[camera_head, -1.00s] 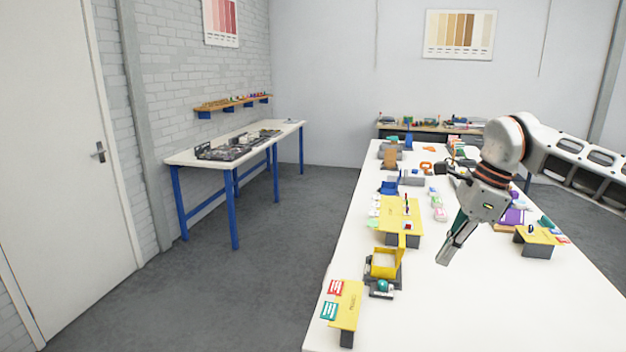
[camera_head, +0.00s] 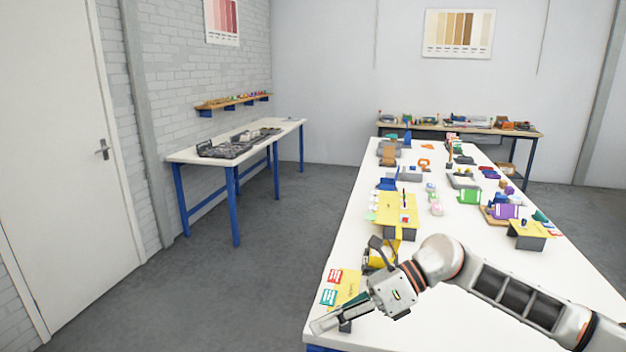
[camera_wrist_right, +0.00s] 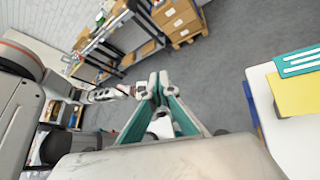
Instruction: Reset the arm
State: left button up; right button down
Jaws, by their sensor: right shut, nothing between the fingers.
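My right gripper (camera_head: 326,324) is low at the near left corner of the long white table in the head view, with its arm coming in from the right. Its fingers are together and nothing is between them. In the right wrist view the green-lined fingertips (camera_wrist_right: 158,88) meet over grey floor, with the table corner at the right. The gripper covers part of a yellow stand (camera_head: 350,290) and the yellow holder behind it. My left gripper does not show in the head view.
The long white table (camera_head: 480,290) carries yellow stands (camera_head: 392,212), a green item (camera_head: 470,196), a purple item (camera_head: 506,211) and an orange item (camera_head: 424,164). Red (camera_head: 335,276) and teal (camera_head: 328,297) cards lie beside the gripper. Open floor (camera_head: 240,290) is left of the table.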

jog(key=s+a+r+m+t+y, duration=0.1)
jog(key=s+a+m+y, duration=0.2)
jog(key=a+m+y, duration=0.25)
jog(key=d+f+m+t+h, duration=0.3)
jog(key=d+f+m+t, duration=0.3)
jog(key=m, duration=0.4)
jog(key=w+d+f+m+t+h, duration=0.1)
jog(key=d+f+m+t+h, duration=0.5)
jog(key=m, duration=0.5)
jog(key=d+f+m+t+h, duration=0.1)
jog(key=d+f+m+t, duration=0.3)
jog(key=f+m, duration=0.5)
jog(key=s+d+f+m+g+h, duration=0.2)
jog(key=s+d+f+m, duration=0.3)
jog(key=s+f, duration=0.3)
jog(key=s+d+f+m+g+h, duration=0.2)
jog(key=s+d+f+m+h, duration=0.2)
jog(key=s+f, duration=0.5)
jog(key=shift+d+m, duration=0.4)
jog(key=shift+m, duration=0.15)
